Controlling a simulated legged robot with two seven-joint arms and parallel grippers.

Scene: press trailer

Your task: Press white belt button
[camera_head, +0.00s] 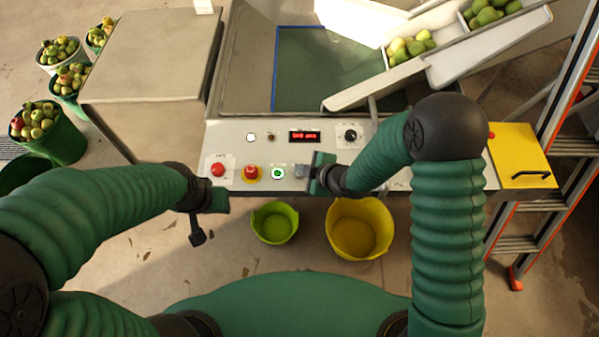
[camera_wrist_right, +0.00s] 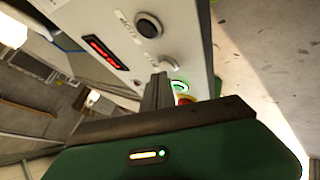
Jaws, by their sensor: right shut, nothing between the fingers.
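A white round button (camera_wrist_right: 166,62) sits on the control panel, close beside the tips of my right gripper (camera_wrist_right: 157,90) in the right wrist view; I cannot tell whether they touch. The right gripper (camera_head: 301,171) is shut and empty, over the panel's lower row just right of the green-lit button (camera_head: 278,173) in the head view, where it hides that part of the panel. Another white button (camera_head: 250,137) is in the upper row at the left. My left gripper (camera_head: 197,232) hangs in front of the panel's lower left edge; its fingers are too unclear to read.
The panel also bears a red button (camera_head: 218,169), a red button on yellow (camera_head: 251,173), a red display (camera_head: 304,136) and a black knob (camera_head: 350,135). A green bucket (camera_head: 274,236) and a yellow bucket (camera_head: 341,250) stand below. A ladder (camera_head: 520,244) is at right.

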